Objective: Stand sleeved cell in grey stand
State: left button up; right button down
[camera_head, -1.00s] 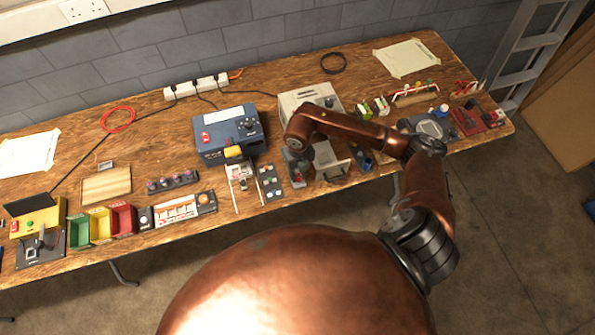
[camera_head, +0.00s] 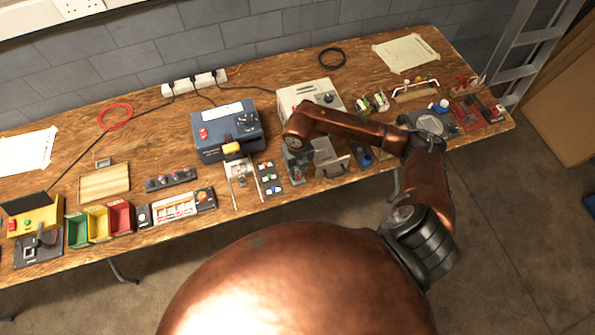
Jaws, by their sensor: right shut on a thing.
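My right gripper (camera_head: 298,170) points down close to the front edge of the bench, right of a dark rack (camera_head: 270,180) with small coloured pieces. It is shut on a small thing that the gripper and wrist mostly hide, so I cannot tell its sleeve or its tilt. I cannot surely pick out the grey stand; a dark grey holder (camera_head: 170,179) with several short round pieces stands left of the blue charger. My left gripper is not in view.
A blue charger box (camera_head: 225,131) and a pale box (camera_head: 310,95) stand behind the gripper. A white-framed tray (camera_head: 242,183) lies left of the dark rack. Green, yellow and red bins (camera_head: 121,217) stand far left. Bare wood shows around the red cable loop (camera_head: 115,116).

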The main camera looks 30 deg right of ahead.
jog(key=shift+f+b, duration=0.4)
jog(key=shift+f, duration=0.35)
dwell(0.7)
jog(key=c, duration=1.8)
grip_release()
jog(key=shift+o, duration=0.2)
jog(key=shift+r, duration=0.1)
jog(key=shift+r+p, duration=2.4)
jog(key=shift+r, duration=1.05)
